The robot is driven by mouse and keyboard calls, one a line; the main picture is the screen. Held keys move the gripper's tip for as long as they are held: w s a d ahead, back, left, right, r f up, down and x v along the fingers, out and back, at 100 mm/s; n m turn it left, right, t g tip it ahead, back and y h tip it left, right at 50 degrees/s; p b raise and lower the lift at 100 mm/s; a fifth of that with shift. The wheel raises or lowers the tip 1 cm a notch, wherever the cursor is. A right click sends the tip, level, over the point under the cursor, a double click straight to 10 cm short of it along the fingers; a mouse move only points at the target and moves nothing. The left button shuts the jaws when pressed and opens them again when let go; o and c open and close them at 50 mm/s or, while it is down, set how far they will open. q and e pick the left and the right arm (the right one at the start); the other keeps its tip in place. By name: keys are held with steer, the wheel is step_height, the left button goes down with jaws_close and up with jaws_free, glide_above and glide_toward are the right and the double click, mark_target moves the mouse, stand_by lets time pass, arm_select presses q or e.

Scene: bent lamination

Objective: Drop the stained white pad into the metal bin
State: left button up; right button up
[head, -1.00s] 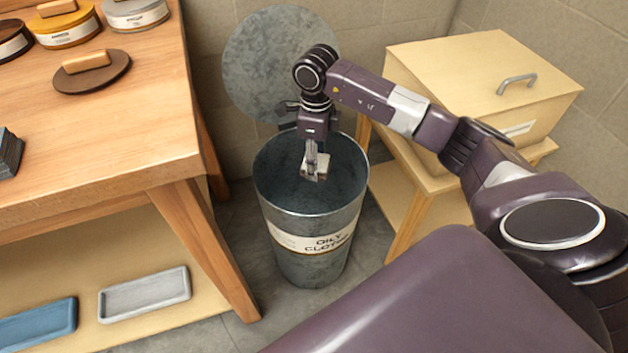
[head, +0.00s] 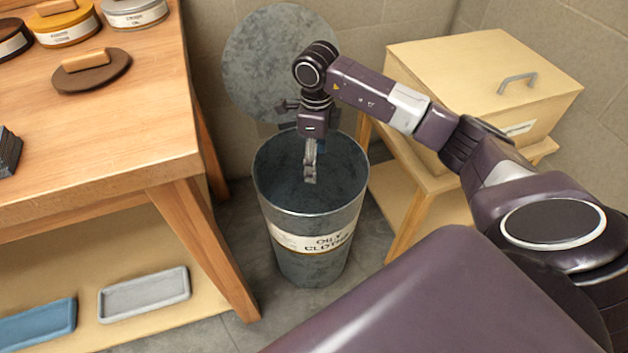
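The metal bin (head: 281,243) is a tall round galvanized pail with an "OILY CLOTHS" label, standing open on the floor. My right gripper (head: 310,176) points down inside its mouth, a little below the rim. Its fingers are seen nearly edge-on, one behind the other, so the gap between them is hard to see. No pad shows in or around the fingers. The stained white pad is not visible; the bin's deep inside is partly hidden by the near wall. My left gripper is not in view.
The round grey lid (head: 265,55) stands upright behind the bin. A wooden workbench (head: 120,150) with tins and a brown wood-handled pad (head: 95,75) is at left, trays on its lower shelf. A pale wooden box (head: 450,60) stands at right.

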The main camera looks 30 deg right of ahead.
step_height(320, 180, up, 11)
steer(key=shift+r, duration=0.2)
steer(key=shift+f, duration=0.1)
stand_by(0.5)
